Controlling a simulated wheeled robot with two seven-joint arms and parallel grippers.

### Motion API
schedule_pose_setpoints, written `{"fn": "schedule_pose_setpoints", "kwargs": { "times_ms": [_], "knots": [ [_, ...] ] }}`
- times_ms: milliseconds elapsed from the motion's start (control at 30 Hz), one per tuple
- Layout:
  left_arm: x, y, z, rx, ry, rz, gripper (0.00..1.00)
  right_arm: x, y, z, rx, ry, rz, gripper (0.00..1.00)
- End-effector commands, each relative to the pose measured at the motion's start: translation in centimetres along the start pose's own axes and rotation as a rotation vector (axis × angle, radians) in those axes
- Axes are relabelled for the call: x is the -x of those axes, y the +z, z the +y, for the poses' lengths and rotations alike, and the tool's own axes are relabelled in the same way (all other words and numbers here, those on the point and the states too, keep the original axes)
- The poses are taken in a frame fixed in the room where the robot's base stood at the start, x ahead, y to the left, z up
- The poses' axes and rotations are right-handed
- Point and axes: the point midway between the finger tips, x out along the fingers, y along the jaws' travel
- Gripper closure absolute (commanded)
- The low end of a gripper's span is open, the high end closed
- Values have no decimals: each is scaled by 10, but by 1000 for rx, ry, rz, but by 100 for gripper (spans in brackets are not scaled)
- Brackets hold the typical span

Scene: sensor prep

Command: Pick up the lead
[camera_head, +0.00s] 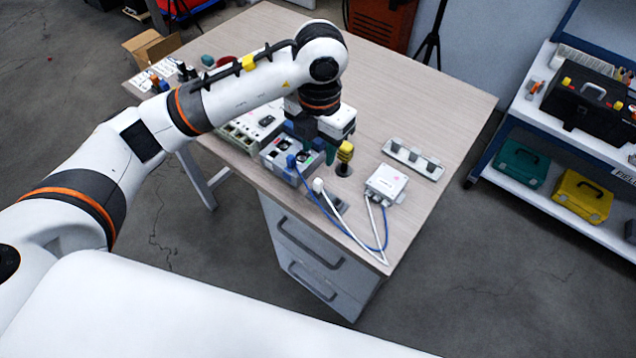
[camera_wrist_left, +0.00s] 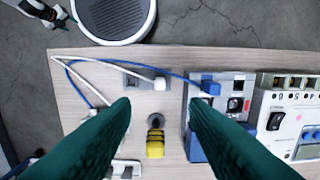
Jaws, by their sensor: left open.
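A blue lead (camera_head: 329,217) runs from a blue plug (camera_head: 291,161) at the grey instrument (camera_head: 281,153) to the white sensor box (camera_head: 387,183); its plug also shows in the left wrist view (camera_wrist_left: 209,87). A white lead (camera_head: 345,230) runs from the same box to a white plug (camera_head: 318,186) on a small grey base; that plug also shows in the left wrist view (camera_wrist_left: 160,83). My left gripper (camera_head: 321,152) has dark green fingers, apart and empty, above the table. Both fingers also show in the left wrist view (camera_wrist_left: 160,108). Part of my right gripper (camera_wrist_left: 45,13) seems to show at the top left.
A yellow-and-black handled tool (camera_head: 345,152) stands upright close to the left fingers. A grey rack (camera_head: 413,159) lies behind the sensor box. A white-panelled device (camera_head: 252,125) stands left of the instrument. The table's right side (camera_head: 440,110) is clear.

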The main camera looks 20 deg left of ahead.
Motion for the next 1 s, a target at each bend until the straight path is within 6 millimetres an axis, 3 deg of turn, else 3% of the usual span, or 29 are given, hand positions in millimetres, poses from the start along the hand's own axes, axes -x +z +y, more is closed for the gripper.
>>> {"fn": "schedule_pose_setpoints", "kwargs": {
  "times_ms": [200,467,700,1000],
  "knots": [
    [-38,1,1,-1,5,-5,59,8,2,1,-1,1,-1,44],
    [-60,2,1,-2,6,-4,59,12,2,0,-1,1,-1,44],
    [-95,2,0,-2,8,-4,59,22,3,0,-1,0,-2,44],
    [-106,2,0,-4,7,0,59,22,3,-1,-1,-1,-2,44]
  ]
}}
